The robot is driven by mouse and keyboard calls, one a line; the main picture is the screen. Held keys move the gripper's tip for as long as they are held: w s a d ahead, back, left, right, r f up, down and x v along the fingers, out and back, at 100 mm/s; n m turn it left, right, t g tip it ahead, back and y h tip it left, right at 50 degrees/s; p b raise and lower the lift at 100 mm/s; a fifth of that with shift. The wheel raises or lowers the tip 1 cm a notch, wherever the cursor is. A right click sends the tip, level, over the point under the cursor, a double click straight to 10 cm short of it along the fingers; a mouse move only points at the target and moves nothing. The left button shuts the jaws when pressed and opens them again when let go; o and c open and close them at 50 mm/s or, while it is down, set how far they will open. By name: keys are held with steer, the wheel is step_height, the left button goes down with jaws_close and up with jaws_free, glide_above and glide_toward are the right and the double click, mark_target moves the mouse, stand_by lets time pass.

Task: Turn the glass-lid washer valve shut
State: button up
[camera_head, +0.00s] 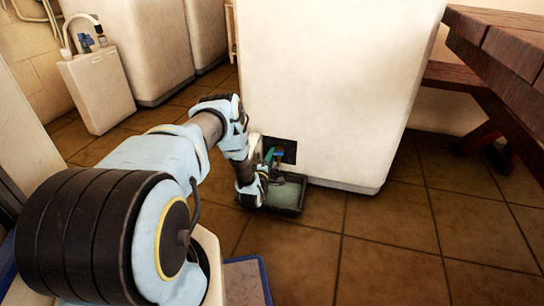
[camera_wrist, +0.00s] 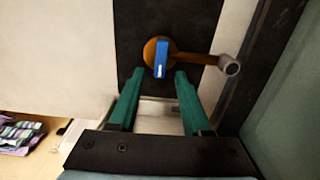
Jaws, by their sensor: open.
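The valve has a blue lever handle (camera_wrist: 161,58) on a round brass-brown body (camera_wrist: 150,50), with a spout ending in a grey open mouth (camera_wrist: 229,65) at right. It sits against a dark panel low on a white washer (camera_head: 335,80). The blue handle also shows small in the head view (camera_head: 280,152). My gripper (camera_wrist: 157,78) is open, its two green fingers either side of the handle's near end in the wrist view. I cannot tell whether they touch it. The washer's lid is out of view, and my wrist hides part of the valve in the head view.
A dark shallow tray (camera_head: 290,207) lies on the tiled floor below the valve. A wooden table and bench (camera_head: 495,50) stand at right. A small white cabinet (camera_head: 98,90) with another blue-handled tap stands at left. Floor right of the tray is clear.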

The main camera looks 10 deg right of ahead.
steer(key=p+v, duration=0.3)
steer(key=v, duration=0.7)
steer(key=shift+d, duration=0.1)
